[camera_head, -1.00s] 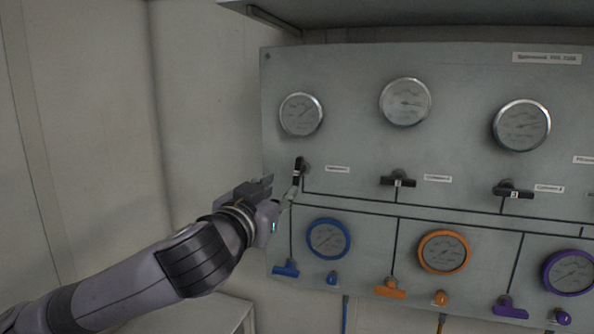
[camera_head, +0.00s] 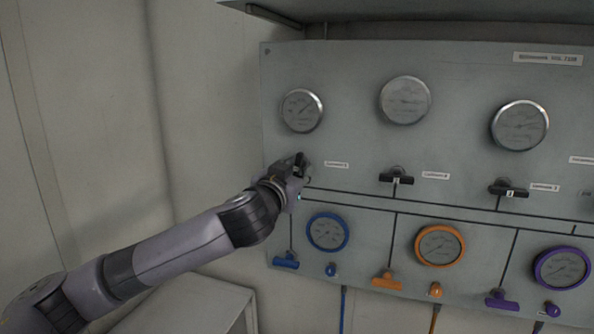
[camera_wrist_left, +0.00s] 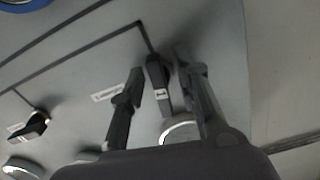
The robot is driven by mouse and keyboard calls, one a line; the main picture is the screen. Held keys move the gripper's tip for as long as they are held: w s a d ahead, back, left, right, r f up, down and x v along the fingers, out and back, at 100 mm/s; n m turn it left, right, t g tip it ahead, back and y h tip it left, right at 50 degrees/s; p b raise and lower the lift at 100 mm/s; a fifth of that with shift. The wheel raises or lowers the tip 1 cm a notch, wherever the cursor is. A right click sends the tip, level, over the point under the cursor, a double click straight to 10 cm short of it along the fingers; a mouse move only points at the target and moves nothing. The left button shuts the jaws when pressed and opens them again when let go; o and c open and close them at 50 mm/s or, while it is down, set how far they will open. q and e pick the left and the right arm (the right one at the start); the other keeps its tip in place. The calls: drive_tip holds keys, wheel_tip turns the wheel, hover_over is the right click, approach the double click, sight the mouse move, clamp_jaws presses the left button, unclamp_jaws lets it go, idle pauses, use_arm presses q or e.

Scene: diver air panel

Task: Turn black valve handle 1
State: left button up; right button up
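Black valve handle 1 (camera_wrist_left: 156,80) is a dark lever with a white tag, on the grey panel (camera_head: 340,65). In the left wrist view it lies between the two fingers of my left gripper (camera_wrist_left: 160,62), with a gap on the side of the left finger. The right finger is very close; I cannot tell if it touches. In the head view my left gripper (camera_head: 295,166) is at the panel's left side, below the first gauge, and largely hides the handle. The gripper is open around it. My right gripper is not in view.
Two more black handles (camera_head: 396,177) (camera_head: 508,190) sit to the right, level crosswise. Chrome gauges (camera_head: 302,110) are above; blue, orange and purple gauges (camera_head: 327,232) and valves are below. A shelf (camera_head: 400,12) juts out above the panel. Bare wall (camera_head: 205,110) lies to the left.

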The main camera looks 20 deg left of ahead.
use_arm(q)
clamp_jaws()
idle(0.6)
drive_tip(key=m+p, duration=0.1)
drive_tip(key=m, duration=0.2)
drive_tip(key=m+p, duration=0.1)
drive_tip(key=m, duration=0.1)
drive_tip(key=shift+a+r+m, duration=0.1)
drive_tip(key=shift+r+m, duration=0.05)
drive_tip(key=shift+m, duration=0.25)
drive_tip(key=m+p, duration=0.4)
drive_tip(key=m, duration=0.2)
drive_tip(key=shift+a+r+p, duration=0.1)
drive_tip(key=shift+r+p, duration=0.05)
drive_tip(key=shift+p, duration=0.15)
drive_tip(key=m+p, duration=0.2)
drive_tip(key=m, duration=0.1)
drive_tip(key=shift+m+p, duration=0.3)
drive_tip(key=shift+m, duration=0.3)
